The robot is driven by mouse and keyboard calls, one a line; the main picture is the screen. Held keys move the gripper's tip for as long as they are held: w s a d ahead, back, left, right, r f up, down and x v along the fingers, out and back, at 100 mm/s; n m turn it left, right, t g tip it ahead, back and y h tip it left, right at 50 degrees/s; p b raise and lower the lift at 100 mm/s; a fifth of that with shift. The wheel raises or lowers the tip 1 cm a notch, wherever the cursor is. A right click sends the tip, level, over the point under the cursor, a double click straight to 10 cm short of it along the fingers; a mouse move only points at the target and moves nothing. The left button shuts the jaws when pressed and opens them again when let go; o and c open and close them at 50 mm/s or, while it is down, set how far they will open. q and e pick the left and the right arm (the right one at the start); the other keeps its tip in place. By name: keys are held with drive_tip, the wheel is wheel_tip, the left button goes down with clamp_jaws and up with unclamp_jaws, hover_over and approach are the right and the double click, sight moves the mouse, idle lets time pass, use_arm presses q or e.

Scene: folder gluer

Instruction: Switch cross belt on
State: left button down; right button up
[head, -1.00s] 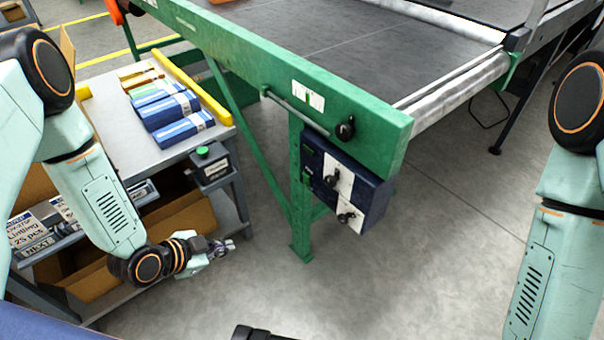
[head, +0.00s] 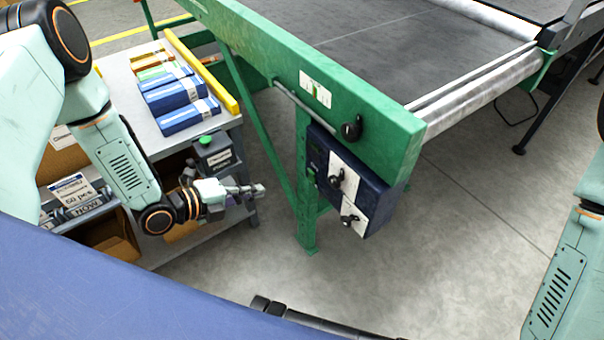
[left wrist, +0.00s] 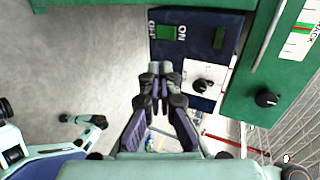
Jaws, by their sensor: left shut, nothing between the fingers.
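The dark blue control box (head: 318,152) hangs under the end of the green belt frame. It carries two white plates with black rotary knobs, an upper knob (head: 337,178) and a lower knob (head: 350,220). In the left wrist view the box (left wrist: 200,20) shows a green switch (left wrist: 165,32) beside ON and OFF lettering, and a knob on a white plate (left wrist: 203,86). My left gripper (head: 258,190) is shut and empty, left of the box and apart from it. In the left wrist view its fingertips (left wrist: 161,70) point toward the box. My right gripper is out of view.
The green frame (head: 250,45) carries a grey belt (head: 400,50), with another black knob (head: 351,128) on its end. A cart (head: 150,115) with blue boxes and a small green-button box (head: 213,153) stands left. A green leg (head: 306,220) stands below the frame. Floor at right is clear.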

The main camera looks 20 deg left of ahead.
use_arm(q)
drive_tip(key=shift+w+f, duration=0.1)
drive_tip(key=shift+f, duration=0.05)
drive_tip(key=b, duration=0.5)
approach(310, 175)
wheel_tip(310, 175, down, 3)
drive_tip(key=w+d, duration=0.3)
drive_tip(key=shift+w+b, duration=0.35)
drive_tip(key=shift+b, duration=0.05)
drive_tip(key=shift+w+d+r, duration=0.3)
drive_tip(key=shift+w+r, duration=0.05)
